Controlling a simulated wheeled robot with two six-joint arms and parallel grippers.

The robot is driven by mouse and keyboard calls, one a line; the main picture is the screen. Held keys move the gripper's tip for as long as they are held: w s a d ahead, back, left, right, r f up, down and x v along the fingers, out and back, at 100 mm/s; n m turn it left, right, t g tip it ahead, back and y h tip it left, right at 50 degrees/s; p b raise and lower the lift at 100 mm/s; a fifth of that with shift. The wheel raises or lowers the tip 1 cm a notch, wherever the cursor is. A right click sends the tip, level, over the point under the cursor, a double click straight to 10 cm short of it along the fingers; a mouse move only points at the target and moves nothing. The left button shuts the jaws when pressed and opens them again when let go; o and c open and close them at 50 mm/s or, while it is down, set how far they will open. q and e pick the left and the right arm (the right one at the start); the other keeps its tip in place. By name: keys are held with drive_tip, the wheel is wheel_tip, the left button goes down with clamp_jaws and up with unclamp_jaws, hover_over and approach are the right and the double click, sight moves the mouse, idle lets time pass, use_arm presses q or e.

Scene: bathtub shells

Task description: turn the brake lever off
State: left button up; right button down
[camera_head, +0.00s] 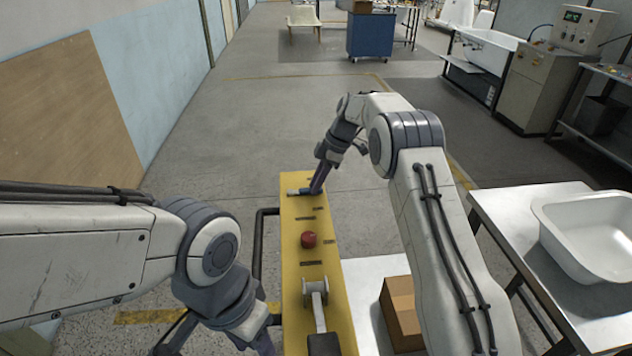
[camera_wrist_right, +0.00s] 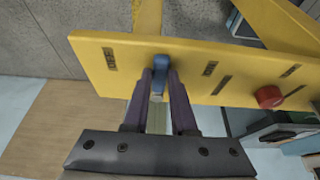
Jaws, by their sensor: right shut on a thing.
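A yellow control panel (camera_head: 293,232) runs lengthwise in the middle of the head view, and fills the upper part of the right wrist view (camera_wrist_right: 120,62). My right gripper (camera_head: 318,188) is at the panel's far end, shut on a small blue lever (camera_wrist_right: 159,76). The lever stands between the two dark fingers (camera_wrist_right: 160,92), which hide part of it.
A red knob (camera_head: 308,240) and a grey lever (camera_head: 316,297) sit nearer on the panel. A cardboard box (camera_head: 402,310) is right of it. A white tub shell (camera_head: 590,232) stands on a table at right. A blue cart (camera_head: 370,36) is far back; the floor between is open.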

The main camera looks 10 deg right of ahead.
drive_tip(key=shift+w+d, duration=0.1)
drive_tip(key=c, duration=0.7)
unclamp_jaws()
drive_tip(key=shift+r, duration=0.1)
drive_tip(key=v, duration=1)
drive_tip(key=shift+r, duration=0.15)
